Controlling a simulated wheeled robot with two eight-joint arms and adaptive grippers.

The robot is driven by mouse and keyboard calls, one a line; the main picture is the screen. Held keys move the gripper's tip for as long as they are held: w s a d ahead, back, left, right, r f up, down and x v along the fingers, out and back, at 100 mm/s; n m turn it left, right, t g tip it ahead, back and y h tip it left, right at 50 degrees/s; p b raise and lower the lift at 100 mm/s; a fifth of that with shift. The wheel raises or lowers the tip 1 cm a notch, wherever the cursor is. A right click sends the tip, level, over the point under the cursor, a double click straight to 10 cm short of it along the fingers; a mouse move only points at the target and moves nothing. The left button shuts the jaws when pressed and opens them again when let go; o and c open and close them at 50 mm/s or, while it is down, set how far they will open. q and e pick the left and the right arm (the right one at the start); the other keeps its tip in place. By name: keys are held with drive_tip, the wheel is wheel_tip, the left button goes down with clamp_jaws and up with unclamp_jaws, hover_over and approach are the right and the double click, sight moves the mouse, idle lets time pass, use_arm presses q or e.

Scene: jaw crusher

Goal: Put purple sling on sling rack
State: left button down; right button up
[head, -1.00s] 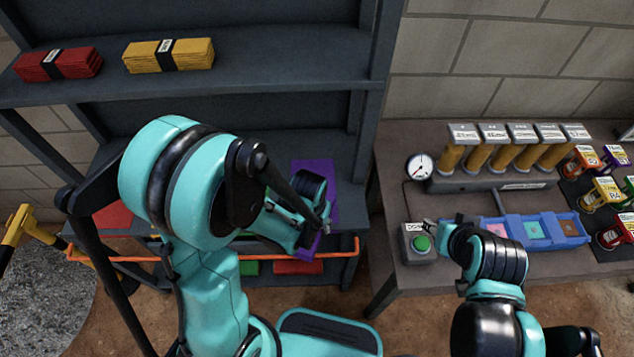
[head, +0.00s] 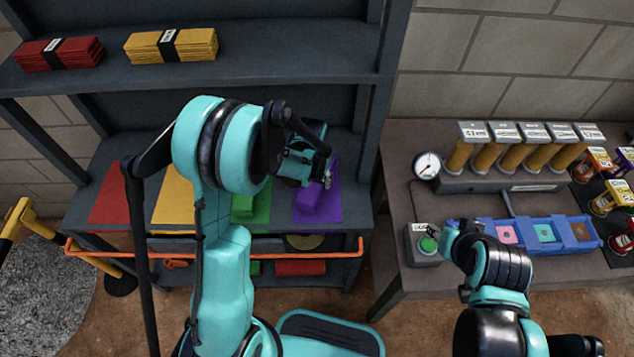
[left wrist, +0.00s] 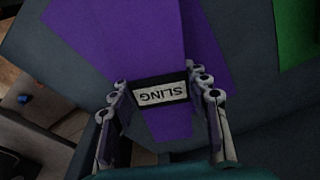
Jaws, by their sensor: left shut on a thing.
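The purple sling (head: 312,201), a folded bundle with a black-edged white "SLING" label, also shows in the left wrist view (left wrist: 125,35). My left gripper (head: 324,178) is shut on it, with a finger on either side of the label in the left wrist view (left wrist: 160,100). The sling is over the purple patch (head: 332,207) on the middle shelf of the dark rack (head: 385,65); I cannot tell whether it touches the patch. My right gripper (head: 449,232) is by the green button box (head: 422,248); its jaws are too small to read.
Red (head: 112,200) and yellow (head: 172,200) patches lie left of a green sling (head: 262,205). Red (head: 58,52) and yellow slings (head: 172,44) lie on the upper shelf. An orange bar (head: 215,253) runs along the rack's front. A blue tray (head: 585,232) stands on the bench.

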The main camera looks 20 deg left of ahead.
use_arm(q)
drive_tip(key=shift+f, duration=0.45)
drive_tip(key=shift+f, duration=0.15)
drive_tip(key=c, duration=0.8)
unclamp_jaws()
drive_tip(key=shift+o, duration=0.2)
